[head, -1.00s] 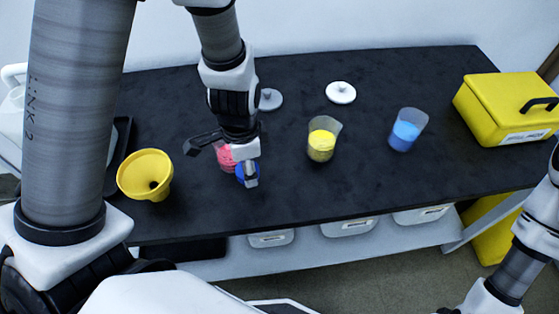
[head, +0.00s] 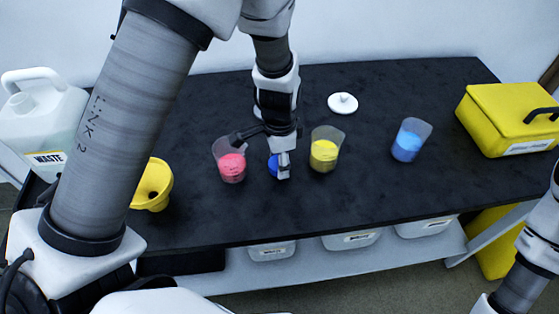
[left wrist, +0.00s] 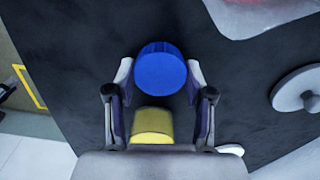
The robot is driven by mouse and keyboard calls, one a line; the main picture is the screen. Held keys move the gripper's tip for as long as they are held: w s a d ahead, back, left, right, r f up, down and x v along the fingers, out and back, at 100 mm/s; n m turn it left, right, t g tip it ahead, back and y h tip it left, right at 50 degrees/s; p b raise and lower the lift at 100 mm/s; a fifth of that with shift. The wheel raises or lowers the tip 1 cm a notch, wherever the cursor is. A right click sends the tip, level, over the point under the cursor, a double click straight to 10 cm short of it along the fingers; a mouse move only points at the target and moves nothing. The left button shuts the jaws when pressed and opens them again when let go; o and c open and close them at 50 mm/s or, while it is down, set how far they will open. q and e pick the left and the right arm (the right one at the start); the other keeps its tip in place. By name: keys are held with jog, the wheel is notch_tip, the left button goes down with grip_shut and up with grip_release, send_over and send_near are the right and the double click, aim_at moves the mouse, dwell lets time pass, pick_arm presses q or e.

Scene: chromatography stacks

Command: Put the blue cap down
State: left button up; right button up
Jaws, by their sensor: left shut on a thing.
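My left gripper (head: 281,172) is shut on the blue cap (head: 273,165), between the pink and yellow beakers. In the left wrist view the cap (left wrist: 160,68) sits between the fingertips of the gripper (left wrist: 158,85). The cap is low over the black bench; I cannot tell whether it touches the top. In the head view the gripper hides part of it. My right gripper is out of view.
A pink-filled beaker (head: 231,165) stands left of the gripper and a yellow-filled one (head: 324,153) close on its right. A blue-filled beaker (head: 408,143), white lid (head: 343,103), yellow box (head: 505,118) and yellow funnel (head: 152,186) also stand on the bench (head: 370,195).

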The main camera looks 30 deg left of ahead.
pick_arm(q)
jog(key=shift+f, duration=0.2)
jog(key=shift+f, duration=0.1)
jog(key=o, duration=1.3)
jog(key=shift+r, duration=0.3)
notch_tip(320, 180, up, 12)
jog(key=shift+r+p, duration=0.1)
jog(key=shift+p, duration=0.5)
